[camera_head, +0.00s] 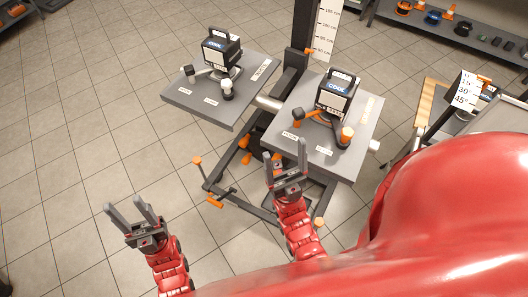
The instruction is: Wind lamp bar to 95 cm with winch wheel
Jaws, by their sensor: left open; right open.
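A scale strip (325,30) with cm marks is fixed on the dark upright mast (304,30); marks near 95 to 105 cm show. A pale bar (268,103), apparently the lamp bar, crosses behind two grey shelves and shows again at the right (373,146). Orange knobs (245,143) show low on the mast; I cannot tell whether they belong to the winch wheel. My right gripper (286,152) is open and empty, in front of the right shelf's near edge. My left gripper (123,204) is open and empty over the floor at lower left.
A left shelf (195,95) and a right shelf (322,155) each carry a black lamp unit, (220,48) and (337,95). The stand's base (230,200) has orange-ended feet. An angle-marked board (464,92) stands right. Tiled floor at left is clear.

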